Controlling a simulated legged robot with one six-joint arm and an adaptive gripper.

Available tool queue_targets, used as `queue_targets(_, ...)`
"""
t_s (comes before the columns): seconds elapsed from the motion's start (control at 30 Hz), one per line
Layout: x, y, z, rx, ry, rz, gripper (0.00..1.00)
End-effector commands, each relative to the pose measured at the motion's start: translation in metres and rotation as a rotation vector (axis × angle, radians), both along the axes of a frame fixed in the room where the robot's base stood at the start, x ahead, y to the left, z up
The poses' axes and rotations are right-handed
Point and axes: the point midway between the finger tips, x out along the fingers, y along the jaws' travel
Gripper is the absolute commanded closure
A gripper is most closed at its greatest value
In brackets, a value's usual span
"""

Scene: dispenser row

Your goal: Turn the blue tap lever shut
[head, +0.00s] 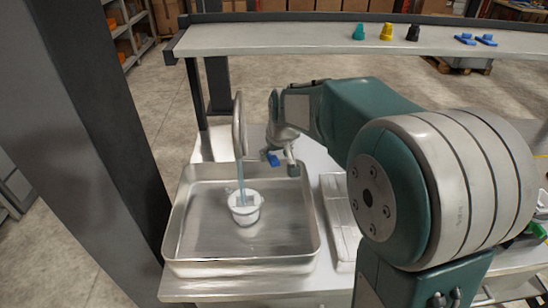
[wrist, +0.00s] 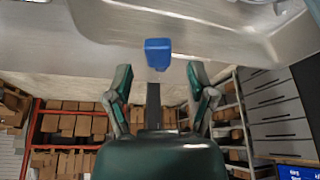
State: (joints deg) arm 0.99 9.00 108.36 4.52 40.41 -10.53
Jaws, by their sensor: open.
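The blue tap lever (head: 273,159) shows beside the tall grey tap (head: 239,125) in the head view. A thin bluish stream runs from the spout into a white cup (head: 244,214), which stands in the metal basin (head: 185,235). My gripper (head: 284,160) is at the lever, at the back right of the basin. In the wrist view the lever (wrist: 158,54) is centred just beyond the fingertips of my open gripper (wrist: 159,74), in line with the gap. Nothing is between the fingers. I cannot tell whether a finger touches the lever.
A raised shelf (head: 290,40) crosses behind the tap. It holds a green cap (head: 359,32), a yellow cap (head: 387,32), a black cap (head: 413,33) and blue pieces (head: 475,40). A pale tray (head: 340,210) lies right of the basin, partly hidden by my arm. A dark post (head: 95,130) stands left.

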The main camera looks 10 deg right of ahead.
Motion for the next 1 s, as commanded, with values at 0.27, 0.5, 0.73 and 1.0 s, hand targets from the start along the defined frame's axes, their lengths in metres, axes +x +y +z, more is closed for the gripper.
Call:
queue_targets(0.27, 0.008, 0.001, -0.020, 0.000, 0.000, 0.000, 0.29)
queue_targets(0.5, 0.008, 0.001, -0.020, 0.000, -0.001, 0.000, 0.38)
queue_targets(0.73, 0.008, 0.001, -0.020, 0.000, 0.000, 0.000, 1.00)
queue_targets(1.0, 0.008, -0.001, -0.020, 0.000, 0.001, 0.014, 1.00)
